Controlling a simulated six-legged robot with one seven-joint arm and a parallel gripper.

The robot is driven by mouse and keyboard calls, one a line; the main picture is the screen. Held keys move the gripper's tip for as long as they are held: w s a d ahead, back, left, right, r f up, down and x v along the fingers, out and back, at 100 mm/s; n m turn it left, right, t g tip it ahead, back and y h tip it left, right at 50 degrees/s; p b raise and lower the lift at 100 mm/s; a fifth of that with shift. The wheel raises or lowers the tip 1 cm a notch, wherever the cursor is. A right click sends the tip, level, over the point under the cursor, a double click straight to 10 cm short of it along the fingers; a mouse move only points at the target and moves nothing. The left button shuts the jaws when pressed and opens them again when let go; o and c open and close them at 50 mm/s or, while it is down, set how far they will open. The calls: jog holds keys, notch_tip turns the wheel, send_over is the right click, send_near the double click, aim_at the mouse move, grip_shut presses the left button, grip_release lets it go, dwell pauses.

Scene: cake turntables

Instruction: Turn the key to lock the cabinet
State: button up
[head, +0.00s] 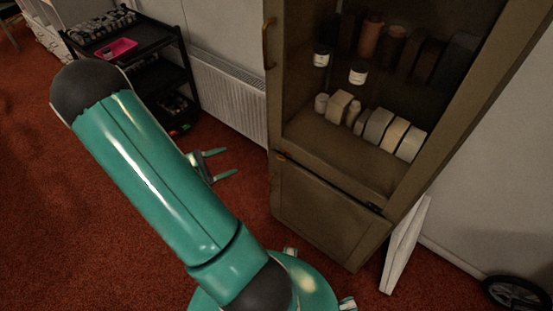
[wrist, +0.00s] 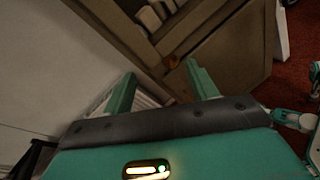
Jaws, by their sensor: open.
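The cabinet (head: 325,212) is brown, with an upper section with shelves and a lower door. A small orange-brown piece (head: 281,157), which looks like the key, sits at the left edge near the top of the lower door. It also shows in the wrist view (wrist: 171,61), just beyond and between my fingertips. My gripper (head: 230,163) is open and empty, to the left of the cabinet, with its fingers pointing toward it. It also shows in the wrist view (wrist: 160,74). I see no contact with the key. The key's exact shape and turn angle are too small to tell.
A curved handle (head: 268,43) is on the cabinet's upper left edge. A white radiator (head: 228,95) and a black cart (head: 150,60) with a pink tray stand to the left. A white panel (head: 405,245) leans at the cabinet's right. Red carpet lies open at left.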

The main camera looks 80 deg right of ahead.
jog(key=s+d+f+n+h, duration=0.3)
jog(key=s+d+f+n, duration=0.1)
jog(key=f, duration=0.5)
jog(key=n+t+h, duration=0.2)
jog(key=n+t, duration=0.1)
jog(key=n, duration=0.1)
send_near(279, 159)
jog(key=x, duration=0.9)
jog(key=shift+d, duration=0.3)
jog(key=c, duration=1)
